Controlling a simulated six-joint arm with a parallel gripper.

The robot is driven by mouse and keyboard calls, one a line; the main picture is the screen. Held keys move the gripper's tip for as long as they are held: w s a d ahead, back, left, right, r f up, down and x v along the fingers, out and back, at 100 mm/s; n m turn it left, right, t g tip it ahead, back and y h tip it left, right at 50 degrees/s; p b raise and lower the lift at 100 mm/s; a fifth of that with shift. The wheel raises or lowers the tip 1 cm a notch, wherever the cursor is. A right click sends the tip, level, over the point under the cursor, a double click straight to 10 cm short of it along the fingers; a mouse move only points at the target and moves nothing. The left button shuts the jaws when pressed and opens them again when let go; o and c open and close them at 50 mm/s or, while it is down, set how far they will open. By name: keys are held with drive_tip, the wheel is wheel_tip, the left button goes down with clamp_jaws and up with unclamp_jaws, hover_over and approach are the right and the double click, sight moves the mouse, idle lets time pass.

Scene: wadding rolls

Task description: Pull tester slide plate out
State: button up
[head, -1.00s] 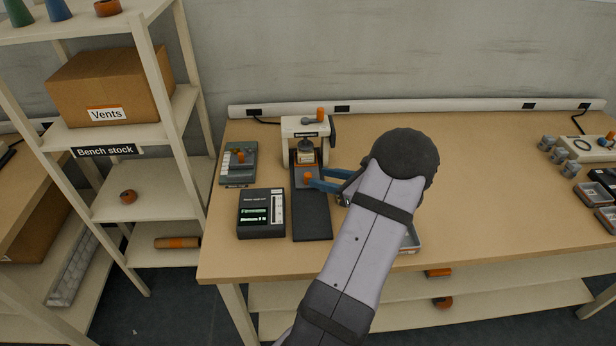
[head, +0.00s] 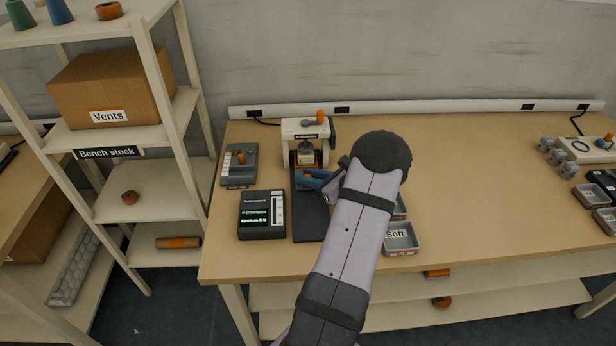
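The tester (head: 291,130) is a cream press frame with an orange knob on top, toward the back left of the bench. Its dark slide plate (head: 310,222) lies under the frame and extends toward the bench's front edge. A small orange handle (head: 309,176) stands on the plate in front of the frame. My gripper (head: 308,178) has its blue fingers at this handle, low over the plate. A bit of orange shows between the fingers, but whether they press on it cannot be told. My wrist hides part of the gripper. A small pale object (head: 305,156) sits under the press.
A dark readout box (head: 263,216) stands close left of the plate, with a grey panel (head: 239,165) behind it. A tray marked "Soft" (head: 401,250) lies right of my arm. Shelving (head: 160,100) stands at the left. The bench's middle right is clear.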

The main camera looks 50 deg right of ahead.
sight(312, 222)
clamp_jaws()
drive_tip(key=s+a, duration=0.9)
drive_tip(key=shift+s+a, duration=0.3)
drive_tip(key=shift+s, duration=0.1)
drive_tip(key=o, duration=0.6)
unclamp_jaws()
drive_tip(key=shift+w, duration=0.1)
drive_tip(key=shift+c, duration=0.2)
drive_tip(key=shift+b+v, duration=0.55)
drive_tip(key=shift+v, duration=3.15)
drive_tip(key=shift+w, duration=0.1)
